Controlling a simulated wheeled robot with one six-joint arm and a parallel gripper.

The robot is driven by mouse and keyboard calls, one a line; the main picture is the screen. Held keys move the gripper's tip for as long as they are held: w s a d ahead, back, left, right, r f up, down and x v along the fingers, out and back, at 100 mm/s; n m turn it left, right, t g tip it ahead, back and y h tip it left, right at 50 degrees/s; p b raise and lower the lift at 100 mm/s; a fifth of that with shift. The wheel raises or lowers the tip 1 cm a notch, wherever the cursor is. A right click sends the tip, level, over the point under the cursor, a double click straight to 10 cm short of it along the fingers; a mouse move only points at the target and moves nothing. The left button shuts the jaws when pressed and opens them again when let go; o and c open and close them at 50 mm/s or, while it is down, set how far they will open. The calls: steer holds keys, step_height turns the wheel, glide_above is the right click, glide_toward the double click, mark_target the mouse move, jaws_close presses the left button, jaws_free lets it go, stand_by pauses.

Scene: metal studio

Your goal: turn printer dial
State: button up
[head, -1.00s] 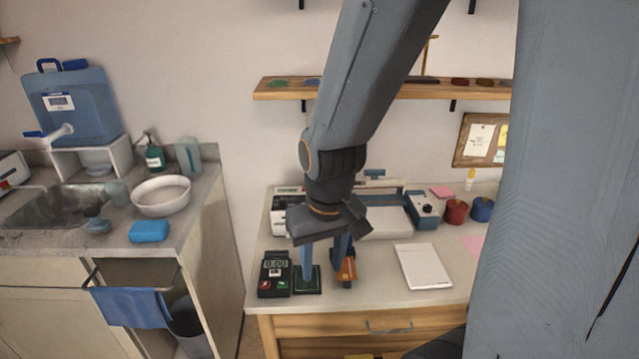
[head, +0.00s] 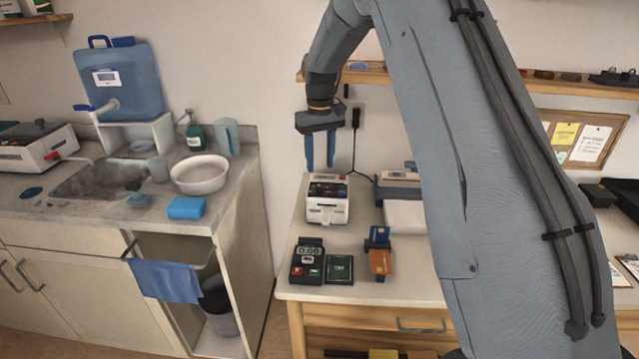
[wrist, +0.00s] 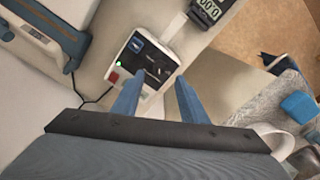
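A small white machine with a dark top (head: 328,200), which looks like the printer, stands at the back left of the desk. In the wrist view the white machine (wrist: 128,58) shows a blue label, a green light, a red button and small dark controls. I cannot clearly make out a dial on it. My gripper (head: 320,167) points down above and just behind this machine, apart from it. Its two blue fingers are spread with nothing between them. In the wrist view my gripper (wrist: 161,80) overlaps the near edge of the machine.
A timer-like device (head: 307,260), a dark green pad (head: 340,269) and an orange card in a stand (head: 380,262) are in front. A wall shelf (head: 372,75) runs close to my arm. My arm hides much of the desk's right part. The sink counter (head: 60,215) is at left.

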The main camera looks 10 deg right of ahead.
mark_target(320, 187)
steer(key=shift+w+f+p, duration=0.15)
steer(key=shift+f+p, duration=1.1)
steer(key=shift+f, duration=2.6)
jaws_close()
